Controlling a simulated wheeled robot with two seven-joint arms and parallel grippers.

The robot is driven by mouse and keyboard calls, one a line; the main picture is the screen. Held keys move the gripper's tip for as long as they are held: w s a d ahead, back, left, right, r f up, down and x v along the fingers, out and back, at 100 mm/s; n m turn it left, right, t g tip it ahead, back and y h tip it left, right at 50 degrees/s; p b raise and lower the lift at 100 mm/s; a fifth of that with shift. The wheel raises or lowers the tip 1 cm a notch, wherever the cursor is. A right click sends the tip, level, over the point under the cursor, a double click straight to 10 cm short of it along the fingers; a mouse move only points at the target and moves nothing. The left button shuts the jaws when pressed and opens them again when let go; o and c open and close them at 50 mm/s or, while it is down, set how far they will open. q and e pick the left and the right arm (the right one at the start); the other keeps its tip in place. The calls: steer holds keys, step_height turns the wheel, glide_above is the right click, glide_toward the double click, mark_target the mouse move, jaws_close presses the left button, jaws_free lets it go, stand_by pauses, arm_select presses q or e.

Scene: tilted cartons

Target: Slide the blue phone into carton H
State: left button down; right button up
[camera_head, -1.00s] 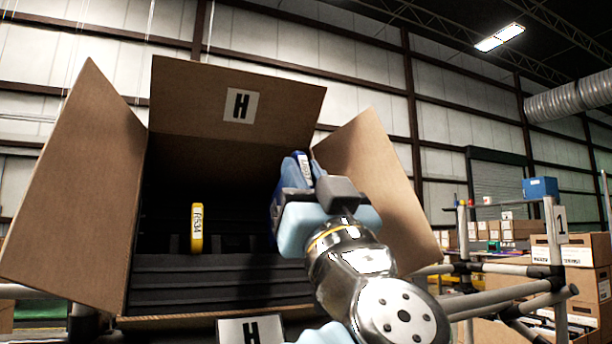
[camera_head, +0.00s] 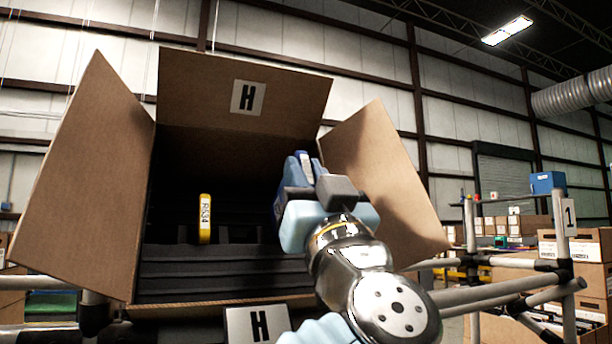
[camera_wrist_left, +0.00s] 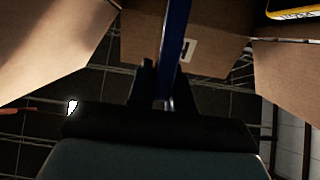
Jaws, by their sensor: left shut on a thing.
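Carton H (camera_head: 250,62) stands tilted with its flaps open towards me, an H label on its upper flap and an H plate below its mouth. My left gripper (camera_head: 309,186) is at the right side of the mouth, shut on the blue phone (camera_head: 303,162). The phone stands on edge and its far end points towards the carton; the gripper hides much of it. In the left wrist view, the blue phone (camera_wrist_left: 176,40) sticks out from between the dark fingers (camera_wrist_left: 160,88). My right gripper is not in view.
A yellow item (camera_head: 205,218) marked R534 stands upright among dark slots inside the carton, left of my gripper. The carton's right flap (camera_head: 385,180) is close to the right of my gripper. Pipe rails (camera_head: 500,295) and stacked boxes (camera_head: 585,245) are at the right.

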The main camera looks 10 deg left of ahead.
arm_select(q)
steer(key=shift+w+a+f+b, duration=0.2)
steer(key=shift+w+a+f, duration=0.15)
steer(key=shift+w, duration=0.1)
steer(key=shift+w+a+f+b, duration=0.2)
steer(key=shift+w+a, duration=0.1)
steer(key=shift+w, duration=0.15)
